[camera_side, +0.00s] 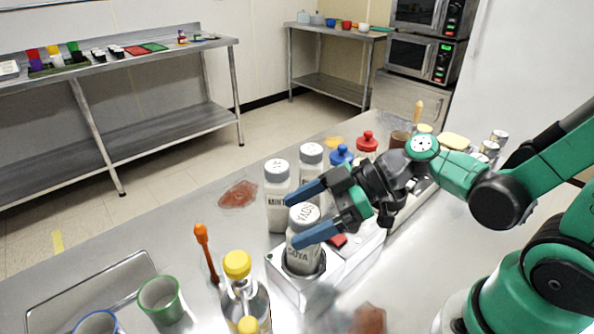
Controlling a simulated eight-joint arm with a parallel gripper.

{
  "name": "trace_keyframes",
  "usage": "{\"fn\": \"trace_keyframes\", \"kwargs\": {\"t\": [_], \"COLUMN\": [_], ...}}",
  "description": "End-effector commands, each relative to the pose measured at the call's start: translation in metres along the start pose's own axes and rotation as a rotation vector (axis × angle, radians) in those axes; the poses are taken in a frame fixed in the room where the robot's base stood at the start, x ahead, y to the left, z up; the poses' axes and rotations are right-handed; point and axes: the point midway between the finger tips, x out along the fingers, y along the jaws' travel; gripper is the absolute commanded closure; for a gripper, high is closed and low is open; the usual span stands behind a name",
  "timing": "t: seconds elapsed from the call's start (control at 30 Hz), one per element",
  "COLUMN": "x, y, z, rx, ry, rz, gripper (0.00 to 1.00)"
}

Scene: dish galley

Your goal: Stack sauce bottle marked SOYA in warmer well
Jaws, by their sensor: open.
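The sauce bottle marked SOYA (303,240) is grey-white with a pale lid that also carries the name. It stands upright with its base inside the round opening of the warmer well (290,286), a pale box on the steel counter. My gripper (302,213) comes in from the right with its two blue fingers apart. One finger reaches behind the bottle near its lid, and the other crosses in front of its body. I cannot tell whether either finger touches it. The bottle's far side is hidden.
A bottle marked MINT (277,200) and another white-lidded bottle (310,160) stand close behind. Blue-capped (341,155) and red-capped (367,142) bottles are beyond. A yellow-capped bottle (238,265) and an orange-handled tool (206,252) stand front left, near a green-rimmed cup (160,297).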

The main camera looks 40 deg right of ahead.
Motion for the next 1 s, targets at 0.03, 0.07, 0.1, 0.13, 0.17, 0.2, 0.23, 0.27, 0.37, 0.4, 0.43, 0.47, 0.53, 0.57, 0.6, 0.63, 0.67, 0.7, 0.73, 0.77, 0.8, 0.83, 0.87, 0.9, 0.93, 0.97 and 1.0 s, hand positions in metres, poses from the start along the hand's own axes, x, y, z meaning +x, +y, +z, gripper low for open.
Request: {"fn": "trace_keyframes", "kwargs": {"t": [0.03, 0.07, 0.1, 0.13, 0.17, 0.2, 0.23, 0.27, 0.37, 0.4, 0.43, 0.47, 0.53, 0.57, 0.6, 0.63, 0.67, 0.7, 0.73, 0.77, 0.8, 0.83, 0.87, 0.9, 0.93, 0.97, 1.0], "x": [-0.001, -0.002, -0.003, -0.007, -0.011, -0.015, -0.019, -0.022, -0.034, -0.040, -0.044, -0.049, -0.059, -0.063, -0.070, -0.075, -0.081, -0.087, -0.092, -0.096, -0.101, -0.105, -0.108, -0.112, -0.114, -0.116, -0.119], "y": [0.000, 0.000, -0.001, 0.000, 0.001, 0.001, 0.001, 0.001, 0.000, 0.001, 0.001, 0.001, 0.001, 0.000, 0.001, 0.001, 0.002, 0.001, 0.001, 0.000, 0.001, 0.001, 0.001, 0.001, 0.001, 0.001, 0.000], "z": [-0.002, -0.003, -0.005, -0.004, -0.004, -0.004, -0.004, -0.004, -0.004, -0.004, -0.004, -0.004, -0.003, -0.004, -0.003, -0.003, -0.003, -0.003, -0.004, -0.004, -0.004, -0.004, -0.004, -0.004, -0.004, -0.004, -0.004], "rx": [0.000, 0.000, 0.000, 0.002, 0.002, 0.004, 0.004, 0.003, 0.003, 0.005, 0.005, 0.004, 0.004, 0.004, 0.005, 0.005, 0.005, 0.005, 0.005, 0.004, 0.004, 0.003, 0.003, 0.003, 0.003, 0.002, 0.001], "ry": [0.000, 0.000, 0.000, -0.001, -0.001, -0.002, -0.002, -0.002, 0.000, 0.000, -0.001, -0.001, -0.001, 0.000, -0.001, -0.002, -0.002, -0.001, 0.000, 0.000, -0.001, -0.001, -0.001, -0.001, -0.001, -0.001, -0.001], "rz": [0.000, 0.000, 0.000, 0.003, 0.004, 0.005, 0.005, 0.006, 0.005, 0.006, 0.007, 0.007, 0.007, 0.007, 0.008, 0.008, 0.008, 0.008, 0.008, 0.007, 0.006, 0.006, 0.005, 0.004, 0.004, 0.004, 0.002], "gripper": [0.14, 0.14, 0.14, 0.14, 0.14, 0.14, 0.14, 0.14, 0.14, 0.14, 0.14, 0.14, 0.14, 0.14, 0.14, 0.14, 0.14, 0.14, 0.14, 0.14, 0.14, 0.14, 0.14, 0.14, 0.14, 0.14, 0.14]}}
